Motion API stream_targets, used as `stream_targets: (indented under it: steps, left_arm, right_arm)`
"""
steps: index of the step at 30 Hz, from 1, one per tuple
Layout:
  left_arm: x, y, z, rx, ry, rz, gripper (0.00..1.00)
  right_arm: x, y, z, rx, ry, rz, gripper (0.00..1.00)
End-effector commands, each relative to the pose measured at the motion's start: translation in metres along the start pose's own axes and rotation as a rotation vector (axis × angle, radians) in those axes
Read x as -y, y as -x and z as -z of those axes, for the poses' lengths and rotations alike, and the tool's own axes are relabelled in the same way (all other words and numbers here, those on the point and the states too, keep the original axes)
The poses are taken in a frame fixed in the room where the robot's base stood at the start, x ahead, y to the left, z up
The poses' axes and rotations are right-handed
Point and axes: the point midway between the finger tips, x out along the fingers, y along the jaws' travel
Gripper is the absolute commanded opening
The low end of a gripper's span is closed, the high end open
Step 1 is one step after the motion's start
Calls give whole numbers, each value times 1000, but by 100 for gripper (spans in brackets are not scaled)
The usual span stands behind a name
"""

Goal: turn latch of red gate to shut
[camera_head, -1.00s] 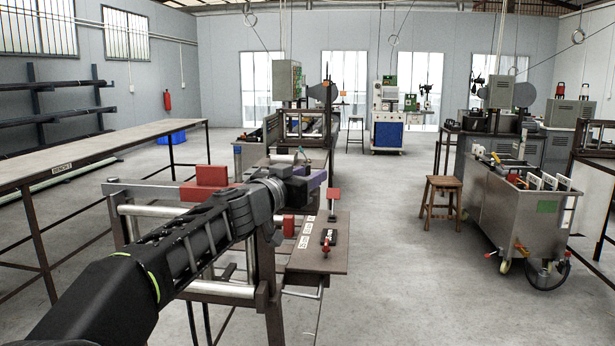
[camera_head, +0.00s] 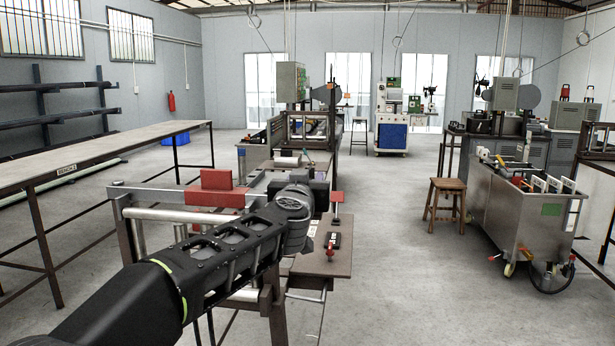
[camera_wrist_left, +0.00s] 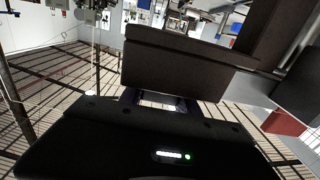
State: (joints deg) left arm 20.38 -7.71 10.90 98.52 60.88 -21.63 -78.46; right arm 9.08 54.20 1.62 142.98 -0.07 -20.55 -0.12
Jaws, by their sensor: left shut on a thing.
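The red gate (camera_head: 217,187) shows as red blocks on the metal frame of the stand, left of my wrist in the head view. A red block (camera_wrist_left: 285,123) also shows at the right of the left wrist view. My left gripper (camera_head: 318,190) is at the stand's right end, mostly hidden behind my wrist. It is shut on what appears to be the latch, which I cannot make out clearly. In the left wrist view a large dark block (camera_wrist_left: 175,65) fills the space before the gripper. My right gripper is out of view.
A brown plate (camera_head: 325,262) with a red-topped post (camera_head: 337,205) lies right of my wrist. A long bench (camera_head: 90,155) stands at left. A stool (camera_head: 446,202) and a steel tank cart (camera_head: 525,215) stand at right. The floor between is clear.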

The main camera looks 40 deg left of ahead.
Motion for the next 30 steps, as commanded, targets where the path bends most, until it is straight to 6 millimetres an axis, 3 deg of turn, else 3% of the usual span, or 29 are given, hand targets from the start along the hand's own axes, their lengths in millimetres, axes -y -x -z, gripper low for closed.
stream_targets:
  steps: [3, 4, 12, 23, 30]
  left_arm:
    - [0, 0, -2, 3, 0, -1, 0]
    - [0, 0, -2, 3, 0, -1, 39]
    - [0, 0, -1, 2, 0, -1, 60]
    - [0, 6, 0, 0, 0, -2, 60]
    - [0, 39, 2, -1, -1, -2, 60]
  right_arm:
    - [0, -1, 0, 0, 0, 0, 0]
    - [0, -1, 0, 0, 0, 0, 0]
    - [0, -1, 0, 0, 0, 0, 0]
    - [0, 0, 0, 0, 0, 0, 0]
    - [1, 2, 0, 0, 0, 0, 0]
